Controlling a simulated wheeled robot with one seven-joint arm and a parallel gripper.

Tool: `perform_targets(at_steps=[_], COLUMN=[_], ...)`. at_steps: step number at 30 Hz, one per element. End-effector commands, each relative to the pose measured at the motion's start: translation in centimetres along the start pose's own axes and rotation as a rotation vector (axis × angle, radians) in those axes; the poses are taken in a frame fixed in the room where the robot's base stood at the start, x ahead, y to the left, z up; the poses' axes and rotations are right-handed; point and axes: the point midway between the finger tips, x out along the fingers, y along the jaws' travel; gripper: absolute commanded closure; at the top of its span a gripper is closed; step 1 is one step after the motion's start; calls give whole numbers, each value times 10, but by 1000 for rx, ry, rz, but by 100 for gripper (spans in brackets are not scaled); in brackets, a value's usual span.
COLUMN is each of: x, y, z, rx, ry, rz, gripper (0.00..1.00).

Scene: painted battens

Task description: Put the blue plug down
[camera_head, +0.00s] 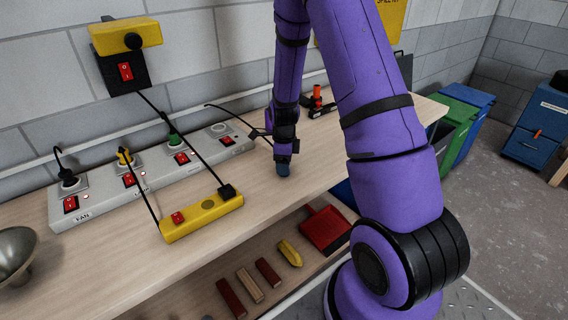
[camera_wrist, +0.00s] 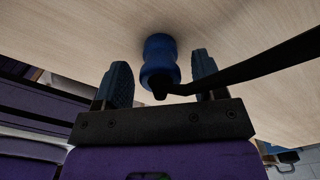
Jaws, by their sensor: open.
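In the wrist view the blue plug (camera_wrist: 160,52) stands between the two fingers of my gripper (camera_wrist: 161,60), over or on the wooden bench top. A black cable runs from its near end to the right. The fingers are apart, with a visible gap on either side of the plug. In the head view my gripper (camera_head: 284,166) points down at the bench, its tip close to the wood. Plug and dark blue fingertips are hard to tell apart there.
Left of my gripper lie a white socket strip (camera_head: 105,203) with black, yellow and green plugs and one empty socket, and a yellow block (camera_head: 200,219). A metal bowl (camera_head: 14,256) stands far left. Behind are an orange-and-black tool (camera_head: 318,100) and bins. Bench in front is clear.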

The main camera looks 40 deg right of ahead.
Motion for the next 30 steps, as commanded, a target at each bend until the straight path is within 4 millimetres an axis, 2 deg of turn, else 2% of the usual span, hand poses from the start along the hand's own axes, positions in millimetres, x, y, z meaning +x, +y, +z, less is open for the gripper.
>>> perform_targets(at_steps=[5, 15, 21, 26, 30], x=[-25, -92, -118, -130, -153], y=[-1, -1, 0, 1, 12], z=[0, 1, 0, 0, 3], rx=[-2, -2, -1, -11, -120], ry=[-1, -2, -1, -2, -24], rz=[-5, -5, -2, -3, -20], gripper=[36, 36, 36, 36, 36])
